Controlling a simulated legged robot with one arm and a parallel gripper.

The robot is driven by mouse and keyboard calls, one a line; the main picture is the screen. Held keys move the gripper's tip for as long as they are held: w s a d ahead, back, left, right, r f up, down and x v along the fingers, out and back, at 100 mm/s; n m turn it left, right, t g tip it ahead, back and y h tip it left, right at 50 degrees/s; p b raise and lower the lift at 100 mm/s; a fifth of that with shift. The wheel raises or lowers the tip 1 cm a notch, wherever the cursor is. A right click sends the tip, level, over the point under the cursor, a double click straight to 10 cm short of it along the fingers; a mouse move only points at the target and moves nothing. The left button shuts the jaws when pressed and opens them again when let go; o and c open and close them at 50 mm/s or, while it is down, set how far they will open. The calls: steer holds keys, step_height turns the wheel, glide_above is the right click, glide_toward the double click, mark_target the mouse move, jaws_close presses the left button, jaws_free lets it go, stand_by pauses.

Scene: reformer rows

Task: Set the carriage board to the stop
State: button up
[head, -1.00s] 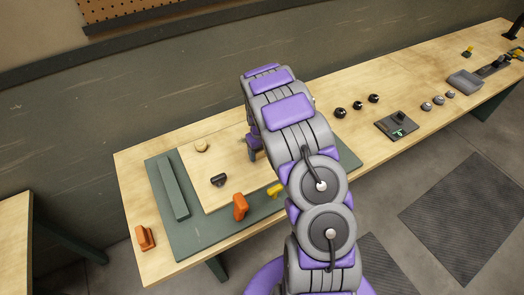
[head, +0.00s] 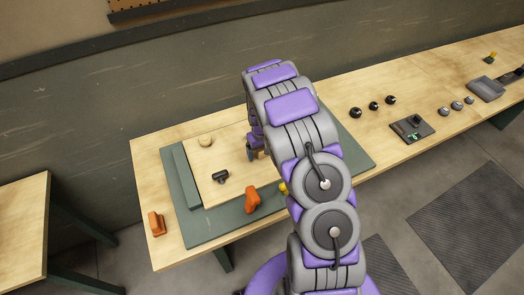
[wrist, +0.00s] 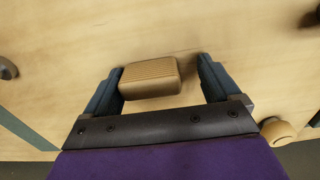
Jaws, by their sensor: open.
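The carriage board (head: 235,172) is a pale wooden panel lying on a dark green base (head: 215,228). A green bar, seemingly the stop (head: 178,180), runs along the board's left edge, with no clear gap between them in the head view. A ribbed tan block (wrist: 150,78) stands on the board. My gripper (head: 256,150) is low over the board. In the wrist view its open fingers (wrist: 160,65) are on either side of the block, close to its left side, with a wider gap on the right. My arm hides the board's right part.
On the board are a round wooden knob (head: 205,140) and a black handle (head: 220,177). An orange clamp (head: 252,200) is at its front edge, and another orange piece (head: 156,223) is on the bench. Black knobs (head: 373,106) and a dark box (head: 412,128) are to the right.

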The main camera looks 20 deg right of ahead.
steer(key=shift+d, duration=0.15)
steer(key=shift+d, duration=0.1)
steer(key=shift+d+r, duration=0.15)
steer(key=shift+r, duration=0.1)
step_height(320, 180, up, 17)
steer(key=p, duration=0.1)
steer(key=shift+a+f, duration=0.15)
steer(key=shift+a, duration=0.15)
